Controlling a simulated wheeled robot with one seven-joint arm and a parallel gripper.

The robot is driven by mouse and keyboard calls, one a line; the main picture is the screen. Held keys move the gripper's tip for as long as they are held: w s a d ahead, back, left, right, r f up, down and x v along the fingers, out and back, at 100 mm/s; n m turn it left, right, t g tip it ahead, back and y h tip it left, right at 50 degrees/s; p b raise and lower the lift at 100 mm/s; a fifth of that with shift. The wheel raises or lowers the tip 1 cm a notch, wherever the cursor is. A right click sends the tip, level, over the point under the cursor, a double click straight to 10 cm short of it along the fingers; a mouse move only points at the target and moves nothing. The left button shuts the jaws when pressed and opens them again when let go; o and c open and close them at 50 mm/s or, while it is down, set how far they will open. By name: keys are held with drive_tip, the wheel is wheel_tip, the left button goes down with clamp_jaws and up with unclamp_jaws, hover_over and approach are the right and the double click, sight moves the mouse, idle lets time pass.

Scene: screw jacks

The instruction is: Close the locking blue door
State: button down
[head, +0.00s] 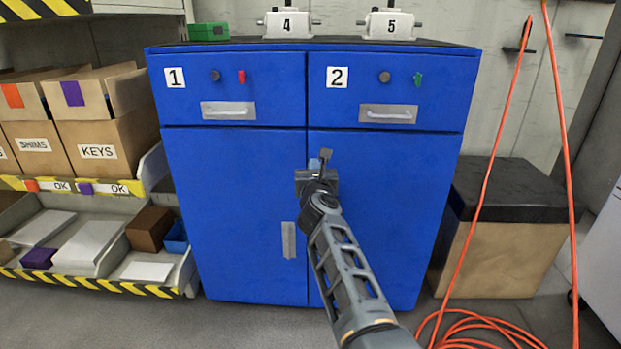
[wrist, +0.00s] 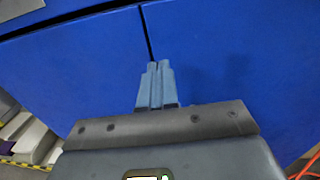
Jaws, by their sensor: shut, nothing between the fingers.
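The blue cabinet has a left door (head: 230,220) and a right door (head: 400,215) side by side below two drawers. Both doors look flush or nearly flush, with a thin dark seam between them. The left door carries an upright grey handle (head: 289,240); my arm covers part of the right door, and no handle shows there. My gripper (head: 321,156) is shut and empty, in front of the upper inner part of the doors. In the wrist view its pale blue fingertips (wrist: 160,66) lie together over the seam; I cannot tell whether they touch.
Drawer 1 (head: 270,90) has a red tab, and drawer 2 (head: 345,105) a green one. Jacks 4 (head: 288,24) and 5 (head: 391,25) stand on top. A shelf (head: 150,170) with boxes is at left. A black-topped box (head: 505,240) and orange cable (head: 480,322) are at right.

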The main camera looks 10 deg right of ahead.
drive_tip(key=s+a+p, duration=0.2)
drive_tip(key=s+p, duration=0.2)
drive_tip(key=s, duration=0.4)
drive_tip(key=s+d+f+n, duration=0.5)
drive_tip(key=s+n, duration=0.1)
drive_tip(key=s, duration=0.4)
drive_tip(key=s+d+f+n, duration=0.5)
drive_tip(key=s+d+n, duration=0.1)
drive_tip(key=s, duration=0.4)
drive_tip(key=s+d+f+n+y, duration=0.1)
drive_tip(key=s+d+n+y, duration=0.1)
drive_tip(key=s+n, duration=1.5)
drive_tip(key=s+a+r+n+g, duration=0.2)
drive_tip(key=s+r+n, duration=0.25)
drive_tip(key=s, duration=0.85)
drive_tip(key=s+a+r+n+g, duration=0.15)
drive_tip(key=s+r+n, duration=0.35)
drive_tip(key=s, duration=0.8)
wheel_tip(320, 180, up, 18)
drive_tip(key=p, duration=1.6)
drive_tip(key=shift+s+a+f+m+y, duration=0.2)
drive_tip(key=shift+s+a+m+y, duration=0.1)
drive_tip(key=shift+m+y, duration=0.15)
drive_tip(key=c, duration=1.8)
unclamp_jaws()
drive_tip(key=shift+t, duration=0.25)
drive_tip(key=shift+c, duration=0.2)
